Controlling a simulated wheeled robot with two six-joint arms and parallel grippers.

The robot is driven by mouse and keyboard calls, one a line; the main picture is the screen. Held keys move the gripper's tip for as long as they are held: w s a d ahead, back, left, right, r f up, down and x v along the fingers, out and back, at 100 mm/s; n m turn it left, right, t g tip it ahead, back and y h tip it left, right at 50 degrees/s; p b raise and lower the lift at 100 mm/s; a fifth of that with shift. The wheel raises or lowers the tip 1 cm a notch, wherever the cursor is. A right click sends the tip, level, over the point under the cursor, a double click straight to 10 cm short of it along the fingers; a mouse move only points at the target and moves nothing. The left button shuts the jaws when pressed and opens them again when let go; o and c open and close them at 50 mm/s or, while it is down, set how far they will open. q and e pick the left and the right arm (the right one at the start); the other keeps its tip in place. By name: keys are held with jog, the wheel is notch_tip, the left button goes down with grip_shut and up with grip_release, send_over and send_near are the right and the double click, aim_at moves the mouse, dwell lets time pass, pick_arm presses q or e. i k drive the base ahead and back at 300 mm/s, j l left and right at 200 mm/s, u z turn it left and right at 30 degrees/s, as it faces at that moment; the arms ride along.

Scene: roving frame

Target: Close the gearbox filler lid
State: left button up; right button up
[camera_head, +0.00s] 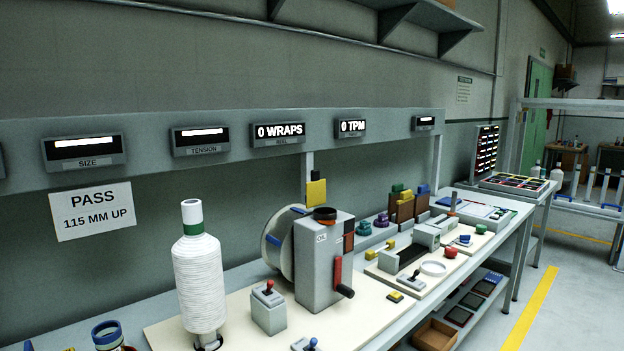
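The gearbox (318,262) is a grey upright box on a cream board in the middle of the bench, marked "OIL" near its top. A dark round filler opening or collar (325,213) with an orange-brown rim sits on its top. A yellow square plate (316,193) stands upright just behind and above it; it may be the raised lid, but its hinge is not clear. A red lever (338,270) and a black-knobbed crank (345,291) are on the gearbox's side. Neither of my grippers is in view.
A tall white thread spool (200,275) stands left of the gearbox, and a small box with a red-knobbed switch (268,308) stands between them. A large reel (284,240) is behind the gearbox. Displays (277,133) hang above. Open floor (575,300) lies to the right.

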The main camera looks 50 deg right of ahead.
aim_at(315, 196)
jog(key=z, duration=1.7)
jog(key=l+u, duration=0.25)
jog(key=u, duration=0.15)
jog(key=l+u, duration=0.5)
jog(key=u, duration=0.25)
jog(key=i, duration=0.05)
